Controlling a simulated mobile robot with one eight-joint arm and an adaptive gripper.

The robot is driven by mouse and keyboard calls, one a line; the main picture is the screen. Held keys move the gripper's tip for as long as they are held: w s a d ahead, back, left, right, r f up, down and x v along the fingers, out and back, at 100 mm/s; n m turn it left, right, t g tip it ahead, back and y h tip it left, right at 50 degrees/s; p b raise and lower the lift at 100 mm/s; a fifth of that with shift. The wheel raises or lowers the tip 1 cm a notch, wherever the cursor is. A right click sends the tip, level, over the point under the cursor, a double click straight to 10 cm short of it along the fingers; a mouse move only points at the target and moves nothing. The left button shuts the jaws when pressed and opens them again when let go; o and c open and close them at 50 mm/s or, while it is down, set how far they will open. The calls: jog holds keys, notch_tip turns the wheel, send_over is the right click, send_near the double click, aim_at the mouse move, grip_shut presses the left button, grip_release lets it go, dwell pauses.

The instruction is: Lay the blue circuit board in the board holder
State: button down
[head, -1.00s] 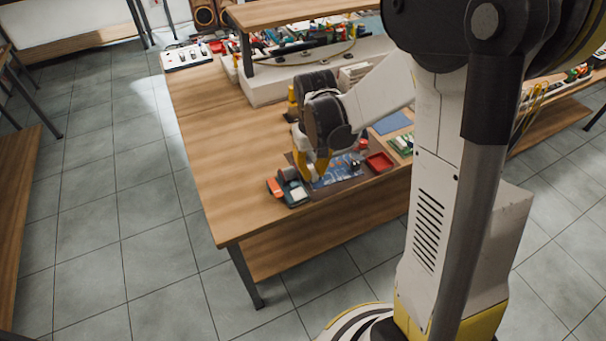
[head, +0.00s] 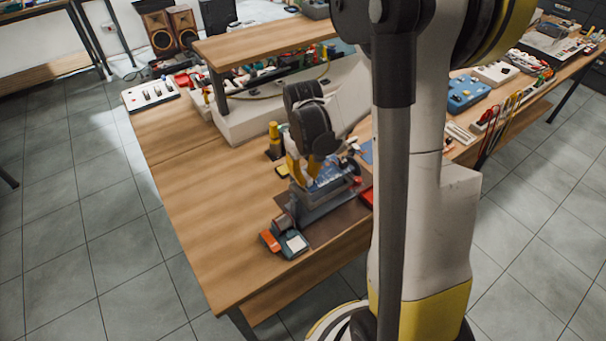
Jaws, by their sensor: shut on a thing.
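My gripper (head: 303,174), with yellow fingers, points down over the front part of the wooden bench. It is shut on the blue circuit board (head: 331,174), which shows to the right of the fingertips. A grey holder (head: 325,204), which looks like the board holder, stands on a dark brown mat (head: 335,230) just below and in front of the board. The board's near edge overlaps the holder in the picture. I cannot tell whether the board touches it or is held above it.
An orange and teal tool (head: 285,243) lies at the mat's left front corner. A yellow-topped bottle (head: 274,140) stands behind my gripper. A raised wooden shelf (head: 265,42) is at the back. The bench's left side is clear. My arm hides the right part.

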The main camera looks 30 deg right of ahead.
aim_at(307, 186)
jog(key=shift+s+f+b, duration=0.15)
jog(key=shift+f+b, duration=0.2)
jog(key=shift+f, duration=0.15)
jog(key=shift+f+b, duration=1)
jog(key=shift+f, duration=0.25)
jog(key=shift+f+b, duration=0.15)
jog(key=shift+b, duration=0.3)
dwell(0.6)
jog(key=c, duration=1)
grip_release()
jog(key=shift+r+p, duration=2.1)
jog(key=shift+r, duration=0.95)
